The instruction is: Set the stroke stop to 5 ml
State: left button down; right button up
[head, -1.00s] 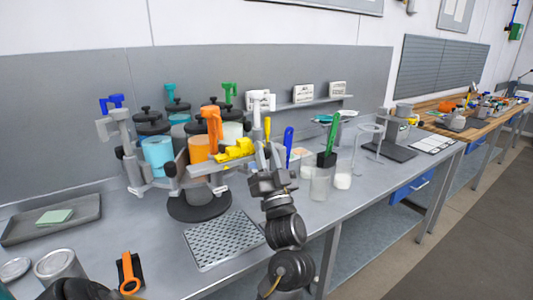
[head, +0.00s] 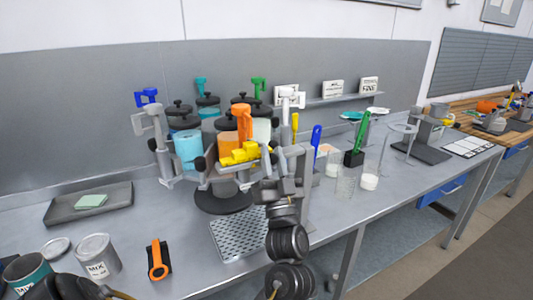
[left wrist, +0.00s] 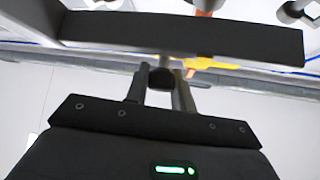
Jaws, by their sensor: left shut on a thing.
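A round dispensing stand carries several pumps and canisters over a dark round base (head: 222,200). An orange pump handle (head: 244,122) stands at its front, with a yellow stepped part (head: 240,155) beneath. In the left wrist view the yellow part (left wrist: 212,64) lies beyond the fingers. My left gripper (head: 272,165) is at the stand's front right, beside the yellow part. In the left wrist view its fingers (left wrist: 161,80) are shut on a small black knob (left wrist: 161,76). The stop's scale and setting cannot be read. My right gripper is not in view.
A perforated tray (head: 238,237) lies below the stand. An orange-handled tool (head: 157,260), a MIX tin (head: 97,256) and a shallow tray (head: 65,207) are at the left.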

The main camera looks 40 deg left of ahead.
pick_arm(q)
jog(key=shift+f, duration=0.1)
jog(key=c, duration=1.6)
grip_release()
jog(key=o, duration=0.4)
jog(key=shift+s+a, duration=0.1)
jog(key=shift+s, duration=0.2)
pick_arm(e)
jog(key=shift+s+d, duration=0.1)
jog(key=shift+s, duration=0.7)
pick_arm(q)
jog(key=shift+w, duration=0.1)
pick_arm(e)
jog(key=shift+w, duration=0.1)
pick_arm(q)
jog(key=shift+f, duration=0.2)
jog(key=b+v, duration=0.3)
jog(key=v, duration=0.7)
jog(key=shift+s+d+b, duration=0.2)
jog(key=shift+s+b, duration=0.05)
jog(key=shift+b, duration=0.15)
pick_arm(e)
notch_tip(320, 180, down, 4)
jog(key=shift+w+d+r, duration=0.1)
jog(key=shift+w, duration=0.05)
